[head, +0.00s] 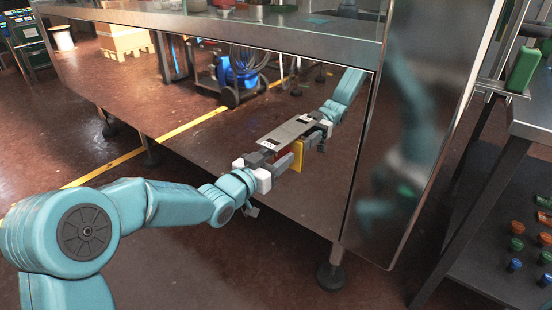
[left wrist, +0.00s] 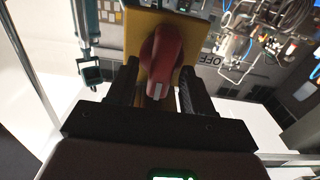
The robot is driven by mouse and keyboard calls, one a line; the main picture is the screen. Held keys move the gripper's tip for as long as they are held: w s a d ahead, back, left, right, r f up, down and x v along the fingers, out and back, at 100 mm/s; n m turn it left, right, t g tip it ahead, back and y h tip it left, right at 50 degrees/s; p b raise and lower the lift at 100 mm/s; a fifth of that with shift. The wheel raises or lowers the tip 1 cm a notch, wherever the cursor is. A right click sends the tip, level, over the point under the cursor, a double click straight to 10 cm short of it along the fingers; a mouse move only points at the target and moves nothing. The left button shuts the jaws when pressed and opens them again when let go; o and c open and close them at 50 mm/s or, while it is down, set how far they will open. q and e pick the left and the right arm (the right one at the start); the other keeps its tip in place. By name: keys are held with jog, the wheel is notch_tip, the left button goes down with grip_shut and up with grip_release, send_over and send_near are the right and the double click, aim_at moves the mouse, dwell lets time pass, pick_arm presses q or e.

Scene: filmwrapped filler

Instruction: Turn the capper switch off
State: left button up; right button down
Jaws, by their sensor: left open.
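The capper switch is a red knob (left wrist: 163,52) on a yellow plate (left wrist: 133,30). The yellow plate shows in the head view (head: 298,154) at the shiny cabinet front, under a grey metal plate (head: 291,130). The knob carries a white mark on its end, which points down in the left wrist view. My left gripper (head: 284,160) is open at the switch, with one dark finger on each side of the knob. I cannot tell whether the fingers touch it. My right gripper is not in view.
The cabinet front (head: 200,105) is mirror-like and reflects my arm and the room. A dark-topped bench (head: 535,115) stands at the right, with several coloured caps (head: 516,244) on its lower shelf. The brown floor (head: 215,265) below my left arm is clear.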

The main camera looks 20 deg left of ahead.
pick_arm(q)
grip_shut()
